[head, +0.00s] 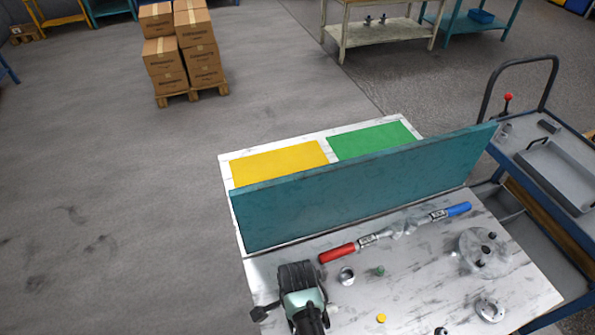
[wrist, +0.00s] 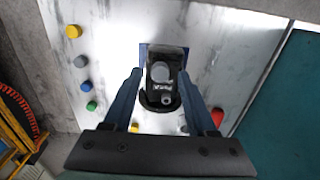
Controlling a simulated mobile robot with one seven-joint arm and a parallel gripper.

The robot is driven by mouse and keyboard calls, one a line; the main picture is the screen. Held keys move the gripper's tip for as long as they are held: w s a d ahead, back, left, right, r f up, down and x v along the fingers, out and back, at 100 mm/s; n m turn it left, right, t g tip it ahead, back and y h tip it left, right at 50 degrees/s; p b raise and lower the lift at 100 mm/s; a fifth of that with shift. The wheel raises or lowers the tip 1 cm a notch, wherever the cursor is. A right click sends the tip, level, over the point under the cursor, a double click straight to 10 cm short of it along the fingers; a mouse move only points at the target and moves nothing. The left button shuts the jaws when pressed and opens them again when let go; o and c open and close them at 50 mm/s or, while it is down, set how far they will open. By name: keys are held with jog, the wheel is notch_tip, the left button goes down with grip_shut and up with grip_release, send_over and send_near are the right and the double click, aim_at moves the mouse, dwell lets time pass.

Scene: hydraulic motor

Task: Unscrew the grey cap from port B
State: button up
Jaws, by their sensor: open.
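In the wrist view a dark motor body (wrist: 153,98) lies between the fingers of my gripper (wrist: 161,78). A round grey cap (wrist: 162,71) faces the camera on it, with a small white label just below. The label is too small to read, so I cannot tell the port letter. My gripper is open, one finger on each side of the dark body, with nothing clearly gripped. Whether the fingertips touch it is unclear.
A teal panel (head: 350,190) stands across the table behind the work area. A red-handled tool (head: 338,252), a blue-handled tool (head: 458,209) and a round metal part (head: 485,252) lie on the marble top. Several coloured caps, including a blue one (wrist: 87,86), lie left in the wrist view.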

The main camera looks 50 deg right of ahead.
jog(key=shift+f, duration=0.2)
dwell(0.7)
grip_shut()
jog(key=n+p, duration=0.1)
jog(key=n, duration=0.3)
jog(key=shift+r+p, duration=0.15)
jog(key=shift+p, duration=0.25)
jog(key=shift+n, duration=0.9)
jog(key=shift+n+p, duration=0.35)
jog(key=shift+n, duration=1.05)
jog(key=shift+c, duration=1.2)
grip_release()
